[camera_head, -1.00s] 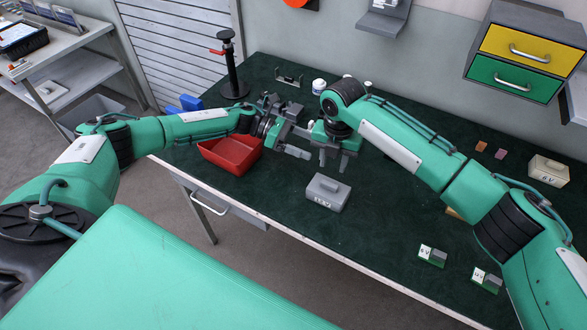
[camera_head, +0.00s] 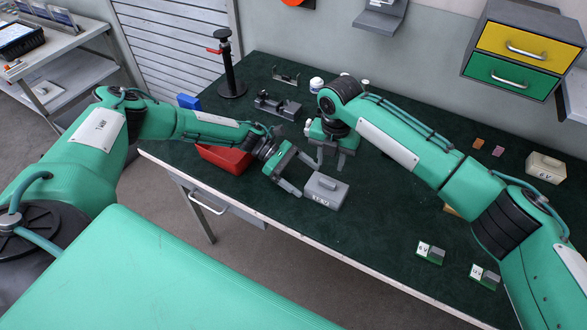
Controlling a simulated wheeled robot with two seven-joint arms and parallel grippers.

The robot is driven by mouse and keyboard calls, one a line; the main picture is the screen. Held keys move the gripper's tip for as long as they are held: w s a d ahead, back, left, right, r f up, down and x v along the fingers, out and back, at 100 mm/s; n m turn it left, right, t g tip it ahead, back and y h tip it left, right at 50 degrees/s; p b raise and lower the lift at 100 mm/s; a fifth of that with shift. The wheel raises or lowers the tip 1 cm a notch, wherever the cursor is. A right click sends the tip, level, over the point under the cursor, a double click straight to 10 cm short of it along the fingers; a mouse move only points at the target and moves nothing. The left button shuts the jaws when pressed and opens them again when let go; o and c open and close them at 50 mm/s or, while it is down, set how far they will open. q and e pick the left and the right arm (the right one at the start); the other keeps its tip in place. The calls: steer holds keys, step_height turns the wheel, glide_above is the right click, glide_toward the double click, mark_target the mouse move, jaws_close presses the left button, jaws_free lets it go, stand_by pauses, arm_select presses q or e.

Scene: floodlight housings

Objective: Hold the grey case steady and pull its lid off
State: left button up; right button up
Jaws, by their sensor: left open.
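The grey case (camera_head: 323,198) stands on the dark green bench top, with a label on its front. Its lid (camera_head: 327,184) is on and carries a raised grey handle. My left gripper (camera_head: 306,178) is open and empty just left of the case, with its fingers apart and pointing toward it. Whether a fingertip touches the case I cannot tell. My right gripper (camera_head: 331,160) points down behind the case, with its fingers apart and nothing seen between them.
A red bin (camera_head: 224,158) is partly hidden behind my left arm. A grey fixture (camera_head: 278,105) and a black stand (camera_head: 232,75) are farther back. Small green-and-grey blocks (camera_head: 430,253) lie at the front right. The bench in front of the case is clear.

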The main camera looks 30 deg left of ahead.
mark_target(312, 182)
arm_select(q)
steer(key=shift+x, duration=1.85)
steer(key=shift+c, duration=1.4)
steer(key=c, duration=0.8)
steer(key=shift+c, duration=0.2)
